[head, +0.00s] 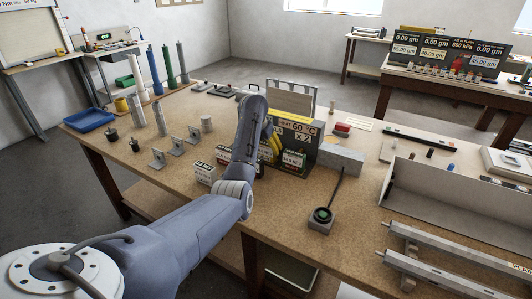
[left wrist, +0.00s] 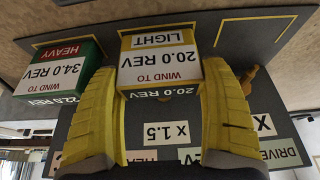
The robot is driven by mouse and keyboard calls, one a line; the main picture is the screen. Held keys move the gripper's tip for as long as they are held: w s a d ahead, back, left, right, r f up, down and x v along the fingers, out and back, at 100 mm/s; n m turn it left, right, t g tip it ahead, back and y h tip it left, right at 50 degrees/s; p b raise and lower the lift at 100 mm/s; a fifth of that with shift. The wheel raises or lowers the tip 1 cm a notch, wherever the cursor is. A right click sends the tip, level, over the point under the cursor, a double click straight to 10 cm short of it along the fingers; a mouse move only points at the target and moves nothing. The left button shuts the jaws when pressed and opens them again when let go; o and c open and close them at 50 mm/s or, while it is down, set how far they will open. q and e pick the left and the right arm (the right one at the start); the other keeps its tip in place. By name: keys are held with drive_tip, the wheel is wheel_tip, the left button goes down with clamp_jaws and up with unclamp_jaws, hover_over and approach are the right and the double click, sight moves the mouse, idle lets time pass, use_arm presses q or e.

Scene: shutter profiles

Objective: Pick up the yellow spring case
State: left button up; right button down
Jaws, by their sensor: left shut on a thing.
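The yellow spring case (left wrist: 160,62), with white labels reading LIGHT and WIND TO 20.0 REV, is between the yellow fingers of my left gripper (left wrist: 165,78) in the left wrist view. The fingers touch its two sides, so the gripper is shut on it. In the head view my left gripper (head: 268,149) is at the grey panel in the middle of the table, and the arm hides most of what it holds. I cannot tell whether the case is clear of its support. My right gripper is not in view.

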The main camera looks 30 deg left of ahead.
use_arm(q)
drive_tip(key=c, duration=0.4)
drive_tip(key=shift+r, duration=0.1)
